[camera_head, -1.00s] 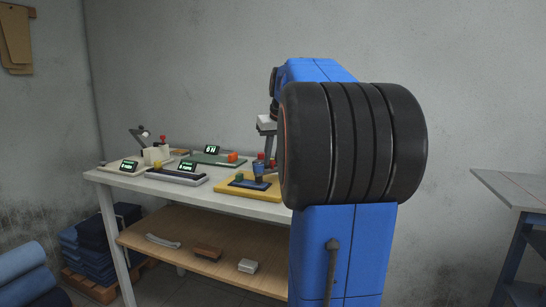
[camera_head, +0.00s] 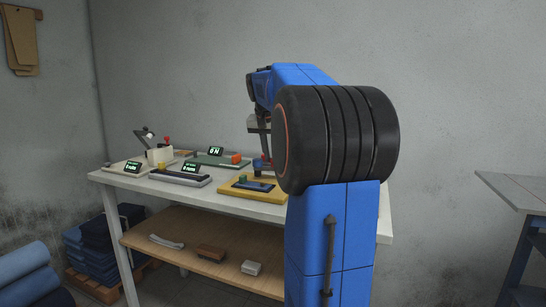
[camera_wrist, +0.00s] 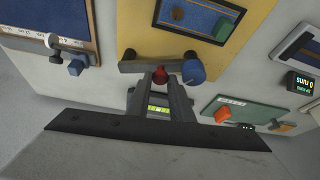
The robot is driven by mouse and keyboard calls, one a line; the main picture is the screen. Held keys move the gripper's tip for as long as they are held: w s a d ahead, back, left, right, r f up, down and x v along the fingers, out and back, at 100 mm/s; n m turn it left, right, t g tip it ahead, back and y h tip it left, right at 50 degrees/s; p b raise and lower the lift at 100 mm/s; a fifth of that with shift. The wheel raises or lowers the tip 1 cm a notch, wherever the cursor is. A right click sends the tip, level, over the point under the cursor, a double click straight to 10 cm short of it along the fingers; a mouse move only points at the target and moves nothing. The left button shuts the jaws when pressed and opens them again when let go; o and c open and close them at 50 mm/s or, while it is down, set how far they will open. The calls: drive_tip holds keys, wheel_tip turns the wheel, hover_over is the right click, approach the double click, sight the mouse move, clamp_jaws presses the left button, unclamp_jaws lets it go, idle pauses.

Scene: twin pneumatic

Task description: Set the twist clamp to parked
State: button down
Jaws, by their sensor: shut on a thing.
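What looks like the twist clamp is a dark grey bar (camera_wrist: 140,67) with a red knob (camera_wrist: 161,76) near its middle and a blue cylinder (camera_wrist: 193,70) at its right end. It lies along the edge of a yellow board (camera_wrist: 140,25) in the wrist view. My gripper (camera_wrist: 161,82) has its fingers close together on the red knob. In the head view my gripper (camera_head: 266,158) is at the back of the yellow board (camera_head: 235,190), partly hidden by my arm. The blue cylinder (camera_head: 257,163) shows just left of it.
The yellow board carries a blue panel (camera_wrist: 190,18) and a green block (camera_wrist: 222,28). A green board with an orange block (camera_wrist: 222,116) and a small display (camera_wrist: 302,83) lie to the right in the wrist view. Another clamp with a blue block (camera_wrist: 77,65) is at left.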

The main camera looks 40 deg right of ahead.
drive_tip(key=shift+w+d+m+g, duration=0.35)
drive_tip(key=shift+d+m+g, duration=0.25)
drive_tip(key=shift+m, duration=0.7)
drive_tip(key=shift+w+d+m+g, duration=0.4)
drive_tip(key=shift+d+m, duration=0.3)
drive_tip(key=shift+m, duration=0.6)
drive_tip(key=shift+w+d+m+g, duration=0.35)
drive_tip(key=shift+d+m+g, duration=0.25)
drive_tip(key=shift+m, duration=0.7)
drive_tip(key=shift+d, duration=0.1)
drive_tip(key=c, duration=1.9)
unclamp_jaws()
drive_tip(key=shift+h, duration=0.3)
drive_tip(key=shift+o, duration=0.2)
drive_tip(key=v, duration=1.7)
drive_tip(key=shift+r, duration=0.25)
drive_tip(key=shift+s, duration=0.1)
